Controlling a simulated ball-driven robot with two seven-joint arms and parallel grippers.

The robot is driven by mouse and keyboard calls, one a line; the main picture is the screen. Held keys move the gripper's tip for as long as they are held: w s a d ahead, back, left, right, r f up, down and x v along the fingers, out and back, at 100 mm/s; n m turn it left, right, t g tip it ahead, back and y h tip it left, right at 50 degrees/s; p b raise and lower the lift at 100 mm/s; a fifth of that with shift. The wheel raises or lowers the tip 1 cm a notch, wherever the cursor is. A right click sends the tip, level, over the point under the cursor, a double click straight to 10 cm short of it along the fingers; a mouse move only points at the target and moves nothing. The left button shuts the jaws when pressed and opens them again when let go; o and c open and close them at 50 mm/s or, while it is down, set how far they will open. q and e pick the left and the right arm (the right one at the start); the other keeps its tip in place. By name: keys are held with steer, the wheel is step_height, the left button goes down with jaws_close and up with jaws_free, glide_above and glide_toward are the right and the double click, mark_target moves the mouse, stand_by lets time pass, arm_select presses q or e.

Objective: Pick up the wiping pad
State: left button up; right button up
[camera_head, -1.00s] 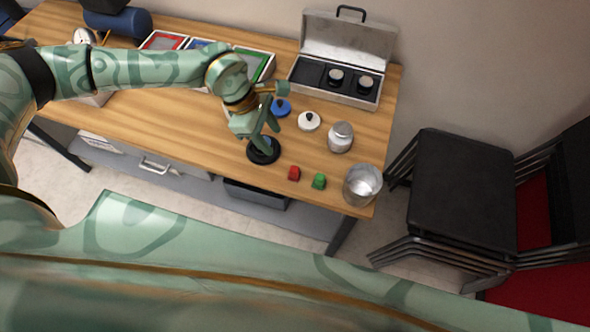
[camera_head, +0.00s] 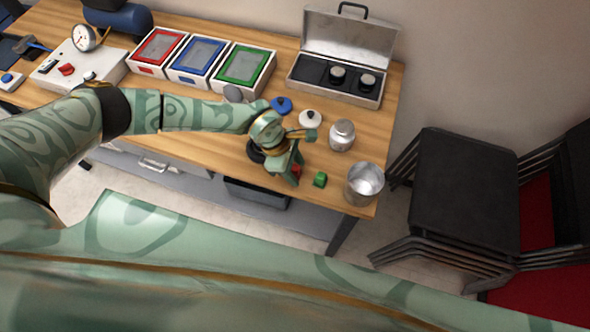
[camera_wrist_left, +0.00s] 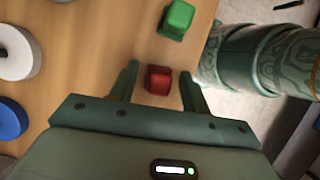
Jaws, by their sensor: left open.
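My left gripper (camera_head: 297,172) is open near the table's front edge, its fingers pointing down around a small red block (camera_head: 296,170). In the left wrist view the red block (camera_wrist_left: 158,80) lies between the spread fingers (camera_wrist_left: 159,72), with gaps on both sides. A green block (camera_head: 320,180) lies to its right. A blue disc (camera_head: 281,106) and a white disc (camera_head: 310,119), each with a dark knob, lie farther back. A black disc (camera_head: 255,150) is partly hidden behind my left gripper. I cannot tell for sure which of these is the wiping pad. My right gripper is not in view.
An open metal case (camera_head: 335,85) and red, blue and green framed trays (camera_head: 203,62) stand at the back. Stacked chairs (camera_head: 460,190) stand right of the table.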

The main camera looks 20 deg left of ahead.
mark_target(299, 168)
arm_select(q)
steer(key=c, duration=0.9)
steer(key=shift+o, duration=0.2)
steer(key=shift+r, duration=0.15)
steer(key=shift+r, duration=0.2)
step_height(299, 168, up, 3)
steer(key=shift+f, duration=0.2)
steer(key=s+d+r+p, duration=0.2)
steer(key=s+d+r, duration=0.4)
steer(key=s+r, duration=0.4)
steer(key=s, duration=0.2)
steer(key=shift+s, duration=0.35)
steer(key=shift+o, duration=0.5)
